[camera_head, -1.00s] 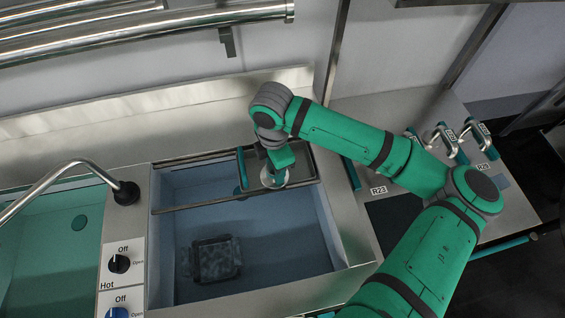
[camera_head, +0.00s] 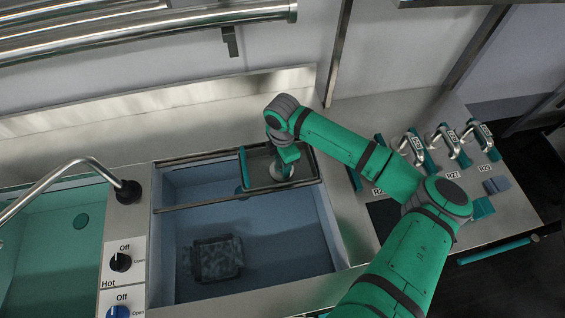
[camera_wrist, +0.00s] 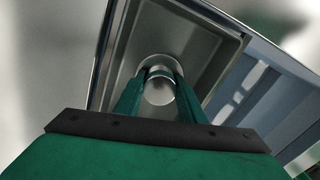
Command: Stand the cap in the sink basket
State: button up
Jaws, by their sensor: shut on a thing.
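The cap (camera_wrist: 160,92) is a round, shiny metal piece, held between the fingertips of my gripper (camera_wrist: 160,78). In the head view my gripper (camera_head: 286,162) points down over the sink basket (camera_head: 258,163), with the pale cap (camera_head: 283,171) at its tip. The basket is a shallow metal tray set across the back right of the blue sink. In the wrist view the cap shows against the basket floor (camera_wrist: 131,62), inside its rim. I cannot tell whether the cap touches the floor. My fingers hide part of the cap.
The blue sink (camera_head: 290,235) holds a dark, blurred block (camera_head: 217,258). A rail (camera_head: 200,203) crosses the sink before the basket. A faucet (camera_head: 128,192) and knobs (camera_head: 121,262) stand at left. Handled pieces (camera_head: 446,142) stand on the right counter.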

jog(key=shift+w, duration=0.1)
jog(key=o, duration=1.3)
jog(key=shift+f, duration=0.1)
notch_tip(320, 180, up, 12)
jog(key=shift+r, duration=0.2)
